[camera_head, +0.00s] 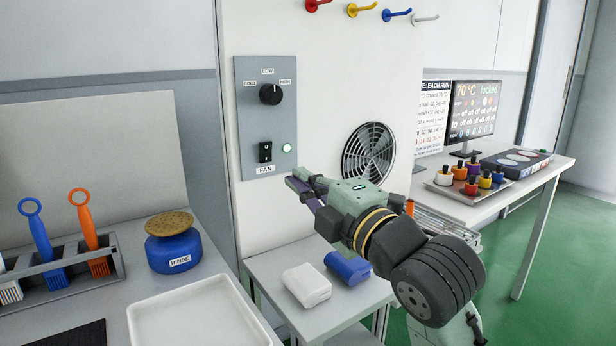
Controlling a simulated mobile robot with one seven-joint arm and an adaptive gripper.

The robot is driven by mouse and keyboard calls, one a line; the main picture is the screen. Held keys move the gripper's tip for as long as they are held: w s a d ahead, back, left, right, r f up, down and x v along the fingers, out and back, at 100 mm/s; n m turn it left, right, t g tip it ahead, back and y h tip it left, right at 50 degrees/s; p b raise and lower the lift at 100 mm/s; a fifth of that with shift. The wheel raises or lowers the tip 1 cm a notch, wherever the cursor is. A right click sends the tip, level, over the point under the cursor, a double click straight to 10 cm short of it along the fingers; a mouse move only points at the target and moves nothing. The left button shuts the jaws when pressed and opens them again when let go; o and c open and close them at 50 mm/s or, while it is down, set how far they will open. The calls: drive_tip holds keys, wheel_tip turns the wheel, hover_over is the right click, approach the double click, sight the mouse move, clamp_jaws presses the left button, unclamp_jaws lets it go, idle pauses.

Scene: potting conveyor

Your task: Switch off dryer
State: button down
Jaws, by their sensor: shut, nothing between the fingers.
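The dryer's grey control panel (247,110) is on the white wall unit, left of centre. Its black rotary knob (270,94) sits among the labels COLD, LOW and HIGH. Below it is a black fan switch (265,152) over the label FAN, with a lit green lamp (287,147) beside it. The round fan grille (368,154) is to the right on the same wall. My gripper (296,184) is shut and empty, just below and right of the switch and lamp, apart from the switch as far as I can tell.
Left are a white tray (205,315), a blue RINSE pot (174,252) and a brush rack (60,281). Right, a tray of jars (440,187) stands near monitors (473,110).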

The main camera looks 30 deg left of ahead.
sight(265, 149)
drive_tip(key=p+x, duration=0.2)
drive_tip(key=x, duration=0.8)
drive_tip(key=shift+a+p, duration=0.2)
drive_tip(key=shift+p, duration=0.1)
drive_tip(key=shift+w+a+r+h+p, duration=0.2)
drive_tip(key=shift+r+h+p, duration=0.3)
drive_tip(key=shift+p, duration=0.5)
drive_tip(key=shift+f+b, duration=0.15)
drive_tip(key=shift+b, duration=0.4)
drive_tip(key=shift+s+a, duration=0.1)
drive_tip(key=shift+g, duration=0.4)
